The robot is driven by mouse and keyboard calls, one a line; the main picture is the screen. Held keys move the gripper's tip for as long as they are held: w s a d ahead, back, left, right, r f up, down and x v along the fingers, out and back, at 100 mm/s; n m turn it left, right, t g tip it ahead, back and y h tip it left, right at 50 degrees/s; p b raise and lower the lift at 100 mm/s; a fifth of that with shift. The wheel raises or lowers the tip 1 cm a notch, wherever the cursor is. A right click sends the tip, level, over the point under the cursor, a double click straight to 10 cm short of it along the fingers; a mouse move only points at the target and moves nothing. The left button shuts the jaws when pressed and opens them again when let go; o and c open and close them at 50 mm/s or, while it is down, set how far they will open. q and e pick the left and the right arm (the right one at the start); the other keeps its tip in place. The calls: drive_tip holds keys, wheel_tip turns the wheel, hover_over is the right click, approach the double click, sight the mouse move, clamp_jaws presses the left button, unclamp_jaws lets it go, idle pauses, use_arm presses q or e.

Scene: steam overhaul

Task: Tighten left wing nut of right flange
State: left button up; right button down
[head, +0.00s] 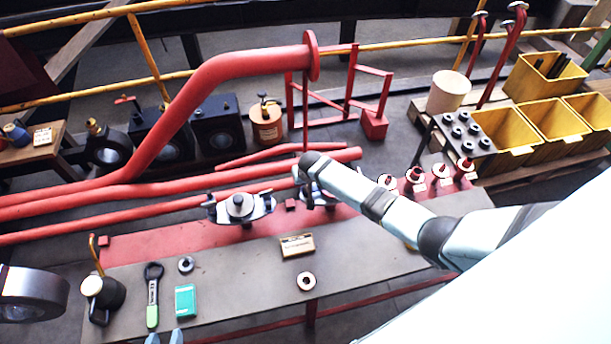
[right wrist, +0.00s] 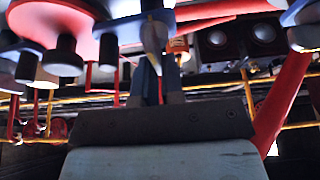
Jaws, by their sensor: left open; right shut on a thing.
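The right flange (head: 318,200) sits on the bench's red strip and is mostly hidden behind my right arm's wrist. My right gripper is hidden in the head view. In the right wrist view, its dark fingers (right wrist: 161,80) point up at a blue flange plate (right wrist: 130,26) and are shut on a small pale piece (right wrist: 153,38), seemingly the wing nut; its exact seating is unclear. The other flange (head: 240,207), with a grey middle and a wing nut at each side, stands to the left. My left gripper (head: 164,338) is open and empty at the bottom edge, below the green-handled tool.
On the bench (head: 225,275) lie a green-handled tool (head: 152,295), a teal box (head: 185,301), two rings and a small sign (head: 297,246). A dark oil can (head: 103,297) stands at its left end. Red pipes (head: 150,190) run behind. Yellow bins (head: 505,135) stand at right.

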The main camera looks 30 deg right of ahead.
drive_tip(key=shift+s+f, duration=0.2)
drive_tip(key=shift+s, duration=0.05)
drive_tip(key=c, duration=1.2)
unclamp_jaws()
drive_tip(key=shift+c, duration=0.2)
drive_tip(key=shift+r, duration=0.1)
drive_tip(key=shift+w, duration=0.1)
